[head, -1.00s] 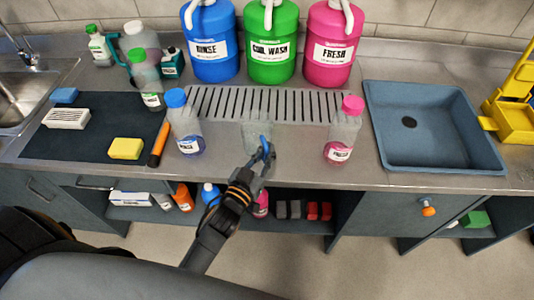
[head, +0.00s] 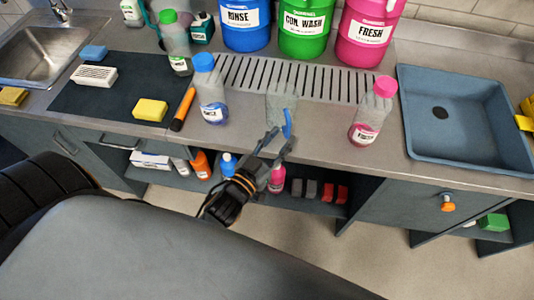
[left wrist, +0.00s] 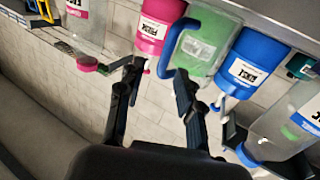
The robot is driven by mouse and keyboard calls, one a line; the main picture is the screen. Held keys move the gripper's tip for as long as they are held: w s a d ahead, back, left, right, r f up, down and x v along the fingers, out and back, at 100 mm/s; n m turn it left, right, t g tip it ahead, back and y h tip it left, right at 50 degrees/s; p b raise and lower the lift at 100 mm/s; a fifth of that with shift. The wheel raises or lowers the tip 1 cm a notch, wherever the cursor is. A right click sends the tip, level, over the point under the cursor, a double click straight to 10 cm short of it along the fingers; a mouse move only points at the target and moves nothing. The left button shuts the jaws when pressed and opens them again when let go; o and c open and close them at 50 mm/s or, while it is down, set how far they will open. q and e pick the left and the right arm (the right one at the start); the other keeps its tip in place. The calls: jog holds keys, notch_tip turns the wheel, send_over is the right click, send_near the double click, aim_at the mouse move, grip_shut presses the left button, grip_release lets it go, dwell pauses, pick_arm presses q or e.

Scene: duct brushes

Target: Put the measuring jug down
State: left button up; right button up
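The measuring jug (head: 281,103) is clear, with a blue handle (head: 287,123) facing the front. It stands upright on the counter, just in front of the slotted drain. It also shows in the left wrist view (left wrist: 208,45), with green seen through it. My left gripper (head: 279,143) is open and empty at the counter's front edge, in front of the handle. In the left wrist view its two fingertips (left wrist: 158,72) are spread, with the handle's lower end just beyond the gap between them. My right gripper is not in view.
A blue-capped bottle (head: 210,92) stands left of the jug and a pink-capped bottle (head: 371,115) stands right. Blue, green and pink drums line the back. A grey-blue basin (head: 415,145) is at the right. An orange-handled tool (head: 182,110) lies on the left.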

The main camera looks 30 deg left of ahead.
pick_arm(q)
jog(key=s+a+b, duration=0.1)
jog(key=s, duration=0.5)
jog(key=shift+s, duration=0.25)
notch_tip(320, 180, down, 18)
jog(key=s+g, duration=0.2)
jog(key=g, duration=0.2)
jog(key=s+f+g, duration=0.2)
jog(key=s+f, duration=0.3)
jog(key=f, duration=0.3)
jog(key=s+a+f+g+y, duration=0.1)
jog(key=s+f+g, duration=0.2)
jog(key=f, duration=0.6)
jog(key=s+a+f+g, duration=0.1)
jog(key=s+f+g, duration=0.2)
jog(key=s+f, duration=0.5)
jog(key=shift+f+y, duration=0.3)
jog(key=shift+y, duration=0.1)
jog(key=shift+o, duration=0.2)
jog(key=s+a+f+g, duration=0.3)
jog(key=s+f, duration=0.3)
jog(key=s, duration=0.6)
jog(key=shift+a+m+g+y, duration=0.15)
jog(key=shift+m+g+y, duration=0.25)
jog(key=shift+g, duration=0.4)
jog(key=shift+s+f, duration=0.15)
jog(key=shift+s, duration=0.1)
jog(key=shift+s+a, duration=0.1)
